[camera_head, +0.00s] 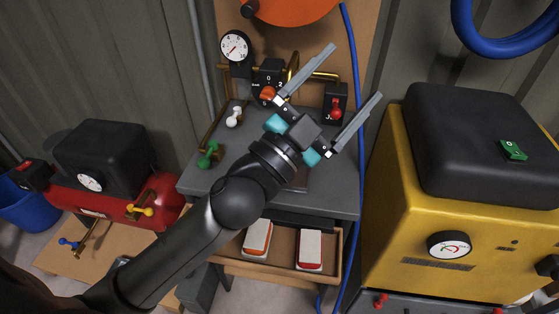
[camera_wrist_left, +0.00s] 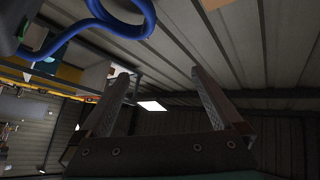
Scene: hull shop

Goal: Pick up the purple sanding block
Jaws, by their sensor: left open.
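My left gripper (camera_head: 355,72) is open and empty, raised over the grey bench (camera_head: 341,197) with its fingers pointing up and to the right. In the left wrist view its two fingers (camera_wrist_left: 160,75) stand apart with nothing between them, facing the wall and ceiling. An open wooden drawer (camera_head: 284,273) under the bench holds two blocks with white tops, a left one with orange-red sides (camera_head: 257,238) and a right one with a red edge (camera_head: 309,250). I see no clearly purple block in either view. My right gripper is not in view.
Behind my gripper are a gauge (camera_head: 235,46), a rotary switch (camera_head: 268,75) and a red-lever box (camera_head: 336,104). Green (camera_head: 209,155) and white (camera_head: 234,117) valve handles are at left. A yellow machine (camera_head: 396,215) stands right, a red compressor (camera_head: 95,200) left. A blue hose (camera_head: 362,150) hangs beside the bench.

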